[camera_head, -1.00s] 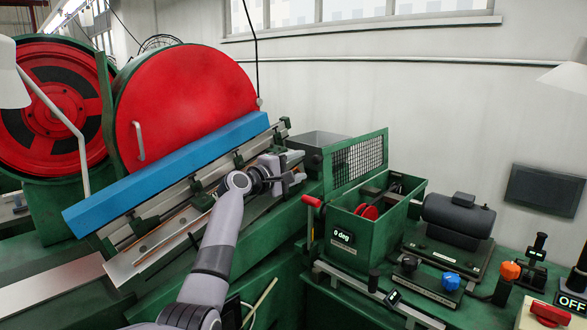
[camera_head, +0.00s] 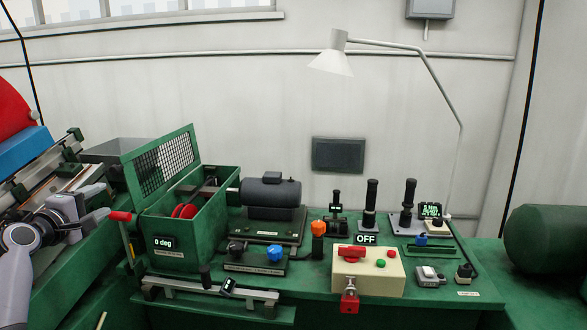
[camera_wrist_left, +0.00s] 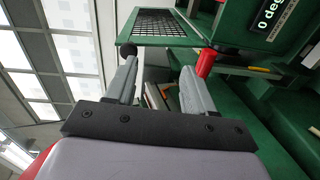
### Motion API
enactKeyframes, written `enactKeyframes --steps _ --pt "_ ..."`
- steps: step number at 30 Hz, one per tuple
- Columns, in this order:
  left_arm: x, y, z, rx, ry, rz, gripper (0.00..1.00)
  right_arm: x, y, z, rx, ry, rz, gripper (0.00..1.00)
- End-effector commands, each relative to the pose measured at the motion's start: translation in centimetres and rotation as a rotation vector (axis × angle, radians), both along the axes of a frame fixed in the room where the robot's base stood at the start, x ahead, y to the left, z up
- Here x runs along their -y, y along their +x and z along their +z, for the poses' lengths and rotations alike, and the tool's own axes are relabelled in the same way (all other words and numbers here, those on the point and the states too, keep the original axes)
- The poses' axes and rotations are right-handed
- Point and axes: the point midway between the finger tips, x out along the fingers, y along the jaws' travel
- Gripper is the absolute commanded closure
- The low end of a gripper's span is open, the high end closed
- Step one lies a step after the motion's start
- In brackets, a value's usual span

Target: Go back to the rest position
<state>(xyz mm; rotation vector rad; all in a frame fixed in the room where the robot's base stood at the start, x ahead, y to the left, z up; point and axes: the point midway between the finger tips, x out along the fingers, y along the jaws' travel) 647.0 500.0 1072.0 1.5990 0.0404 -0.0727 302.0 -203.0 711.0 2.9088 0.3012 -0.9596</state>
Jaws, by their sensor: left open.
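My left gripper (camera_head: 106,201) is at the left edge of the head view. Its two grey fingers point right, apart and with nothing between them. In the left wrist view the open fingers (camera_wrist_left: 158,68) also show an empty gap. The gripper appears close to the red handle (camera_head: 120,216) on the left of the green box; I cannot tell whether they touch. In the wrist view the red handle (camera_wrist_left: 206,63) shows beside the right-hand finger. My right gripper is in neither view.
A green box (camera_head: 190,215) with a mesh guard (camera_head: 165,165) stands right of the gripper. A lamp (camera_head: 332,62) hangs above. The slanted machine (camera_head: 25,148) lies left.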

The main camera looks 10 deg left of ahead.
Motion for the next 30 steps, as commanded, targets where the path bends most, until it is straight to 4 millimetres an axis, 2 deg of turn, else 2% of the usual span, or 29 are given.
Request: enactKeyframes --steps 1,6,11,15,17,21,24,30 --pt "1.1 -0.4 -2.9 -0.047 0.068 -0.004 0.47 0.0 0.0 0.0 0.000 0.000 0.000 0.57" --pt "5.0 -2.9 -12.2 -0.188 0.369 -0.042 0.47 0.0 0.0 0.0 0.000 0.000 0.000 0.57" --pt "9.2 -6.9 -20.0 -0.287 0.642 -0.122 0.47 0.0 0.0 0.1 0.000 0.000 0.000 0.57" --pt "13.2 -11.4 -25.8 -0.344 0.860 -0.221 0.47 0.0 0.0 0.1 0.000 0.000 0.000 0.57" --pt "15.0 -13.6 -27.9 -0.358 0.949 -0.270 0.47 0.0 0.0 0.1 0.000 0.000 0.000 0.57" --pt "19.2 -19.3 -31.9 -0.372 1.138 -0.389 0.47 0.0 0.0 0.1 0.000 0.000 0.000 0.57" --pt "22.3 -23.6 -34.0 -0.363 1.257 -0.478 0.47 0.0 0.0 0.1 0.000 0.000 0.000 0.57" --pt "27.3 -30.9 -35.8 -0.319 1.435 -0.622 0.47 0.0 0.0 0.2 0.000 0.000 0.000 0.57"
